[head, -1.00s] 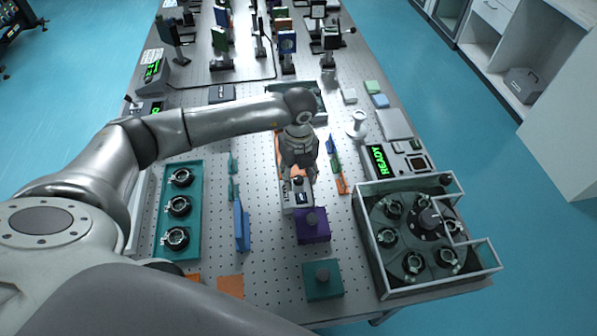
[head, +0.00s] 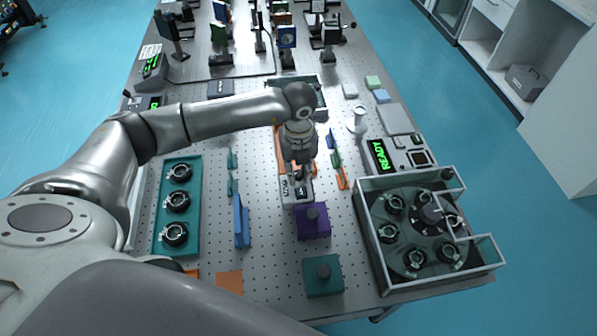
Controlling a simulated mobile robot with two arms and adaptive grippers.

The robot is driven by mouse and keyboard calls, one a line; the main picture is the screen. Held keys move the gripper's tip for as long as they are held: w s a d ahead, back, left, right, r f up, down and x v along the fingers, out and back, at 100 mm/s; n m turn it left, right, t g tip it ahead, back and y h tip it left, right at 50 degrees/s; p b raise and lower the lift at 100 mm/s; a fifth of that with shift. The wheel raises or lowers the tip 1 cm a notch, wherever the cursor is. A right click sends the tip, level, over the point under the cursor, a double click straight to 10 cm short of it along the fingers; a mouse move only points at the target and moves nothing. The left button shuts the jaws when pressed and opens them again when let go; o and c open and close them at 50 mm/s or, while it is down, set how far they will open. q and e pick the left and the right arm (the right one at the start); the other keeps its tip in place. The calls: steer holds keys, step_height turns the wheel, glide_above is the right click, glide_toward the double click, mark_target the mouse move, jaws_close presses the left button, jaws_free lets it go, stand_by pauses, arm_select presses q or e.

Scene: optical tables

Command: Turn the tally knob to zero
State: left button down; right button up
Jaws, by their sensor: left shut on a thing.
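The tally unit (head: 288,193) is a small light-grey box with a dark display, near the middle of the table in the head view. My left arm reaches in from the left, and its gripper (head: 301,175) points down over the far part of the unit. The left gripper is shut on the tally knob, which its fingers mostly hide. The display's reading is too small to make out. My right gripper is out of view.
A purple block with a dark knob (head: 313,224) stands just in front of the unit, and a teal one (head: 323,276) nearer. A walled carousel (head: 372,255) is at right, a teal tray (head: 161,228) at left. Upright blue (head: 241,221) and orange (head: 343,178) plates stand nearby.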

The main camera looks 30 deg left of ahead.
mark_target(298, 173)
arm_select(q)
steer(key=shift+f+m+b, duration=0.2)
steer(key=shift+m+b, duration=0.5)
steer(key=shift+m, duration=0.2)
steer(key=shift+r+m, duration=0.2)
steer(key=shift+m, duration=0.4)
steer(key=c, duration=1.2)
jaws_free()
steer(key=shift+c, duration=0.2)
steer(key=shift+r, duration=0.1)
steer(key=shift+r, duration=0.4)
step_height(298, 173, up, 11)
